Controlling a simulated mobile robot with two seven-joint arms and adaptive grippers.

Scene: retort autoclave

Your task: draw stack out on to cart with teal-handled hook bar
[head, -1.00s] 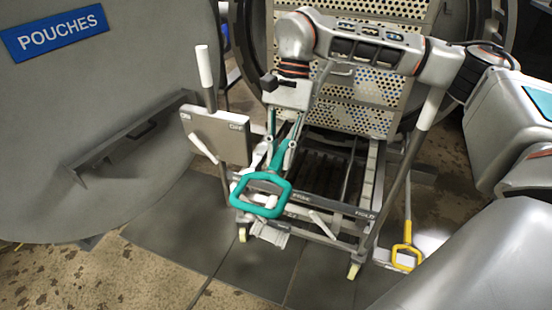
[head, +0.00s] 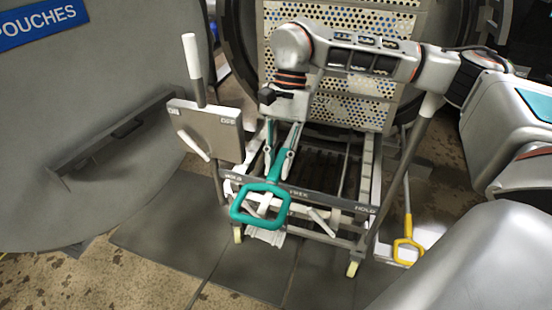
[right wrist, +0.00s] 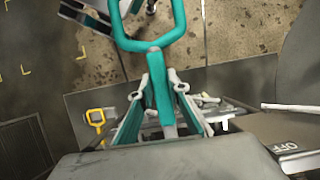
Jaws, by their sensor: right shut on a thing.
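My right gripper (head: 279,152) is shut on the teal-handled hook bar (head: 278,182), just below its fingers. The bar's teal loop handle hangs toward me over the cart's front rail. The hook end is hidden from view. The cart (head: 327,200) stands in front of the open round vessel, with HOLD marked at both ends of its rail. The stack of perforated trays (head: 343,74) stands in the vessel mouth behind my right arm. My left gripper is not seen.
A grey panel with ON/OFF lettering (head: 210,132) and white-tipped lever stands left of the cart. The vessel door (head: 70,180), with its blue POUCHES sign, fills the left. A yellow-handled tool (head: 407,249) is right of the cart. Floor in front is clear.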

